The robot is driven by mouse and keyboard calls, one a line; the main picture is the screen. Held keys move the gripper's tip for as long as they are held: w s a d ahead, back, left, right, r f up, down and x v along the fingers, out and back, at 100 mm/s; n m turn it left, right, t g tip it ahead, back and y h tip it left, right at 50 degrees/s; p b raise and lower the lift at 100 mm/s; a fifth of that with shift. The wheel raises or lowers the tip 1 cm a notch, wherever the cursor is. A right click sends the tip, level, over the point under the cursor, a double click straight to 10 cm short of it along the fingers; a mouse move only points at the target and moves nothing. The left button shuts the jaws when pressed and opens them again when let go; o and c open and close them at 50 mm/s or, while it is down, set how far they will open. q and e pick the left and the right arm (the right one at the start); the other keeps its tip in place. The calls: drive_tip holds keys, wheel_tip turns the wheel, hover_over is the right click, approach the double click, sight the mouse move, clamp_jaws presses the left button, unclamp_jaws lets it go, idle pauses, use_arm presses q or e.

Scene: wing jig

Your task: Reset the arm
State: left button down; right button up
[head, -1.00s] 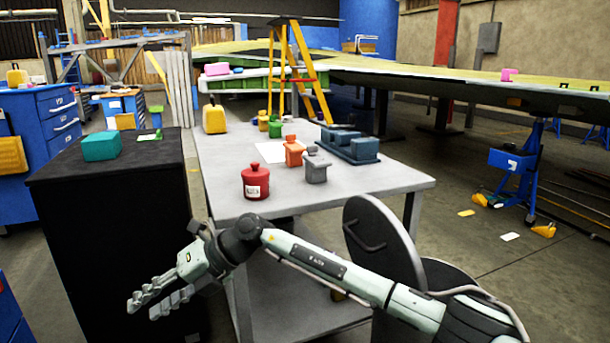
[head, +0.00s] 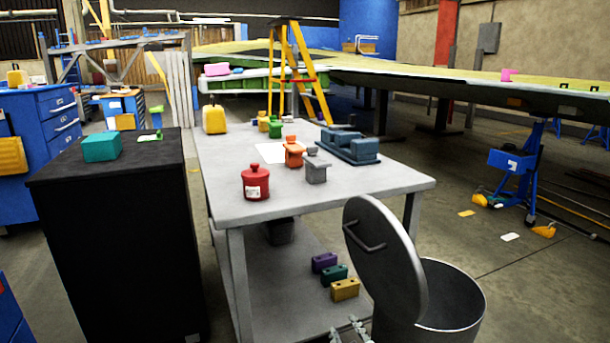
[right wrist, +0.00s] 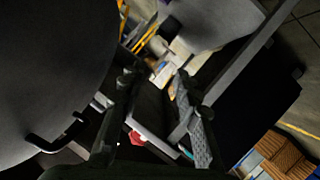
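My right gripper (head: 346,326) shows only by its fingertips at the bottom edge of the head view, just left of the open metal bin. In the right wrist view, its two dark fingers (right wrist: 157,82) stand apart with nothing held between them, so it is open. The rest of the right arm is out of the head view. My left gripper is in neither view.
The grey bin (head: 455,292) with its raised round lid (head: 385,255) stands close to my right gripper. The grey table (head: 375,180) bears a red jar (head: 256,183) and other parts. Several small blocks lie on its lower shelf. A black cabinet (head: 115,240) stands left.

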drive_tip(key=s+d+f+m+g+h, duration=0.35)
drive_tip(key=s+d+f+g, duration=0.25)
drive_tip(key=s+d+f, duration=0.7)
drive_tip(key=s+d+f+m+g, duration=0.1)
drive_tip(key=s+d+f+g, duration=0.1)
drive_tip(key=s, duration=0.6)
drive_tip(key=s+d+f+m+g, duration=0.1)
drive_tip(key=s+d+f+g, duration=0.1)
drive_tip(key=s, duration=0.7)
drive_tip(key=shift+s+d+f+g, duration=0.15)
drive_tip(key=shift+d+f+g, duration=0.25)
drive_tip(key=shift+d+g, duration=0.2)
